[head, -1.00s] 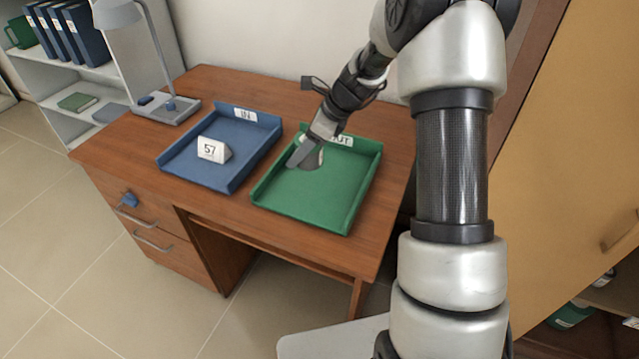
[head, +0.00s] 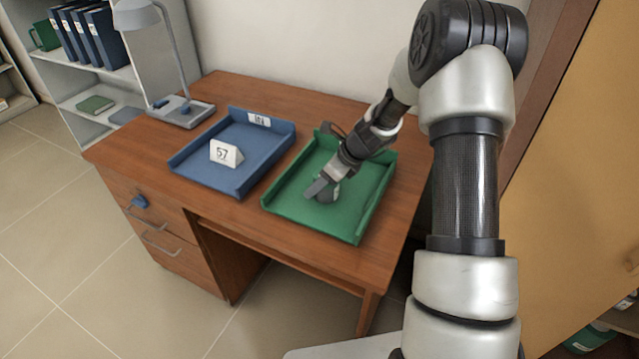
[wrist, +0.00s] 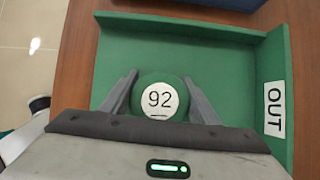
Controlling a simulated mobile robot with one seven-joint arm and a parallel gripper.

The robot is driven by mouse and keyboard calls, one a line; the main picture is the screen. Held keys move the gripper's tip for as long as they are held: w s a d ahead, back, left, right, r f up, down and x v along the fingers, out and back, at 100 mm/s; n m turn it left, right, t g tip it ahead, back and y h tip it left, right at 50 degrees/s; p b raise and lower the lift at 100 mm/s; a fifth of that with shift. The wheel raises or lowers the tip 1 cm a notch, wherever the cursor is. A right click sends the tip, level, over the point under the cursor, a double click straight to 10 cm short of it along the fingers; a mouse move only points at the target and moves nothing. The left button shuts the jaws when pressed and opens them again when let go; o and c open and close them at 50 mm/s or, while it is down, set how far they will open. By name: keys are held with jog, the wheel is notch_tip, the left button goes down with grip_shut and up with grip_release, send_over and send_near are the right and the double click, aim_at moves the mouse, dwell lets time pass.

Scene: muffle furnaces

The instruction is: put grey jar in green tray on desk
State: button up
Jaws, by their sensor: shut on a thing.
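The green tray (head: 290,208) lies on the right part of the desk, its OUT label showing in the wrist view (wrist: 275,105). My gripper (head: 320,190) is inside the tray's outline, pointing down, and its fingers also show in the wrist view (wrist: 160,78). In the head view the jar (head: 332,192) is partly behind the fingers. I cannot tell whether it touches the tray floor.
A blue tray (head: 195,176) marked IN stands left on the wooden desk (head: 300,93), holding a white tent card (head: 226,153) reading 57. A desk lamp (head: 183,112) stands at the back left. A shelf (head: 90,75) with binders is beyond.

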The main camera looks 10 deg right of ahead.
jog(key=shift+f, duration=0.1)
jog(key=o, duration=1.3)
jog(key=shift+c, duration=0.2)
